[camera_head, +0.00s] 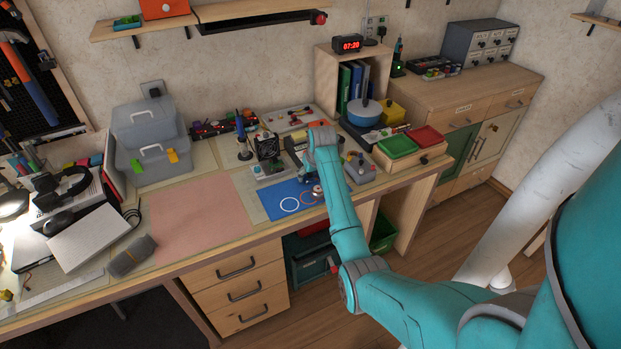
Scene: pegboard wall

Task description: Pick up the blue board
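The blue board (275,198) lies flat on the desk, near its front edge, with a white ring and a reddish ring on it. My arm covers part of its right side. My gripper (308,180) is small and dark at the arm's end, over or just behind the board's far right part. Whether it touches the board cannot be told. Its fingers are too small and partly hidden to show whether they are open or shut. A small silver and red item (317,190) shows by the board's right side.
A pink mat (195,218) lies left of the board. A soldering iron stand (242,148) and small electronic devices (268,165) stand behind it. Red (425,137) and green (397,147) trays and a blue pot (364,113) are to the right.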

